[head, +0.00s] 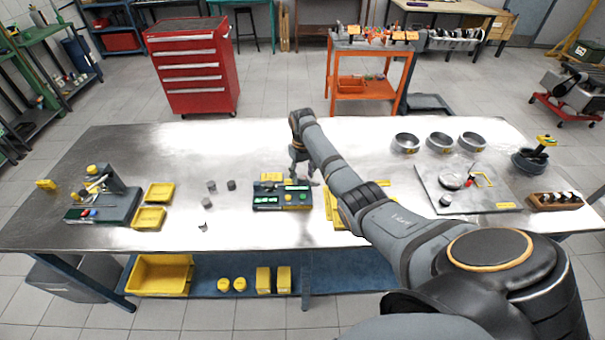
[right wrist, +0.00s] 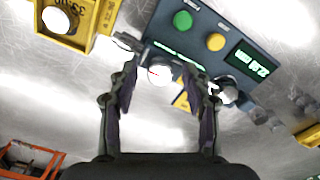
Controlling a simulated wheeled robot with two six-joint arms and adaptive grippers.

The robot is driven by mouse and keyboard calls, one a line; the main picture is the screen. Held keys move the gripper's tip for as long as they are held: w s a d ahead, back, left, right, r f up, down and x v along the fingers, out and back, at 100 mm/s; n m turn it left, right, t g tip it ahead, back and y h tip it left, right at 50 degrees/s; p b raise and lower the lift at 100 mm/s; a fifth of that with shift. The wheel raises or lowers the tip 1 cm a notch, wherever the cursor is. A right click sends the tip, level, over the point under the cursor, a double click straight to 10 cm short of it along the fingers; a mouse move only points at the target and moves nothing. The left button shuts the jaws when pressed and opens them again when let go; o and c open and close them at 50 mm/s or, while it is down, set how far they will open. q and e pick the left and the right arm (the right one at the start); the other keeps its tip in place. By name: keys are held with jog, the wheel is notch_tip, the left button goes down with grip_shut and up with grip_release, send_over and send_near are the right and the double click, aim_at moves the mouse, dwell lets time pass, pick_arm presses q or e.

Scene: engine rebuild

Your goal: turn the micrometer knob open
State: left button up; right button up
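The dark blue micrometer unit (head: 282,196) stands mid-table with green displays and coloured buttons. It also shows at the top of the right wrist view (right wrist: 205,35), with a green and a yellow button. A round pale knob face with a red mark (right wrist: 159,74) sits at its edge; I take it for the micrometer knob. My right gripper (right wrist: 165,85) is open, its two fingers on either side of that knob face; I cannot tell whether they touch it. In the head view the right gripper (head: 304,175) is at the unit's far right corner. My left gripper is not in view.
A yellow fixture (right wrist: 78,20) is close to the unit. Small grey cylinders (head: 231,185) lie left of it. Two yellow trays (head: 149,218) and a gauge stand (head: 104,205) are farther left. Metal rings (head: 406,143) and a grey plate (head: 440,178) are at right.

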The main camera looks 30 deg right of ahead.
grip_shut()
jog(key=shift+r, duration=0.1)
